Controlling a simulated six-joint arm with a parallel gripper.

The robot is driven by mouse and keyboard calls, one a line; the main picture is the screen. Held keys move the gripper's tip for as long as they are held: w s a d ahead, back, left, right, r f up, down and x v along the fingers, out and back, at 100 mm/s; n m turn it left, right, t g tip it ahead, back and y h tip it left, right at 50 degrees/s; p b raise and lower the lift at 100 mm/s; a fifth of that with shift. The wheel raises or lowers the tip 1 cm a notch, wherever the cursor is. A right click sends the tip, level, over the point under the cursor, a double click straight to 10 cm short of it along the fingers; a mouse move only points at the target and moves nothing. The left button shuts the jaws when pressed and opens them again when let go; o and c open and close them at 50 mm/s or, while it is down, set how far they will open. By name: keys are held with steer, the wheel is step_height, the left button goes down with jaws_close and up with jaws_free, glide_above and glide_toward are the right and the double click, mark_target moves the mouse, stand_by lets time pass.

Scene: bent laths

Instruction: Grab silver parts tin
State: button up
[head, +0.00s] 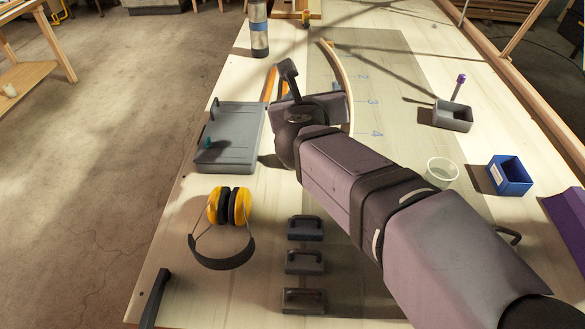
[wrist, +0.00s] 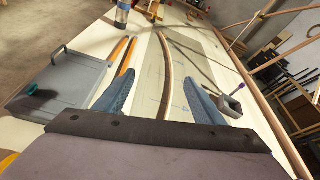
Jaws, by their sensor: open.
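A round, pale, silvery-white open tin (head: 441,172) stands on the bench to the right of my arm in the head view. It looks like the parts tin, and its contents are not clear. I cannot make it out in the wrist view. My gripper (head: 305,85) is well away from it, up and to the left, over the middle of the bench. In the wrist view my gripper (wrist: 160,97) has its two blue fingers wide apart, with nothing held between them. A curved lath (wrist: 167,70) shows beyond the gap.
A grey bin (head: 453,117) with a purple-topped tool and a blue bin (head: 509,175) stand near the tin. A grey tray (head: 230,135), yellow earmuffs (head: 229,207), several dark clamps (head: 304,262) and a bottle (head: 259,30) stand left. My forearm crosses the right foreground.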

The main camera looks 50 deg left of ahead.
steer(key=s+a+f+m+h+b, duration=0.1)
steer(key=s+a+f+m+b, duration=0.1)
steer(key=s+a+f+m, duration=0.3)
steer(key=n, duration=0.2)
glide_above(288, 183)
step_height(288, 183, down, 15)
steer(key=shift+f+p, duration=0.2)
steer(key=shift+p, duration=0.15)
steer(key=shift+p+x, duration=1.2)
steer(key=shift+x, duration=2.55)
steer(key=shift+c, duration=0.7)
steer(key=c, duration=1)
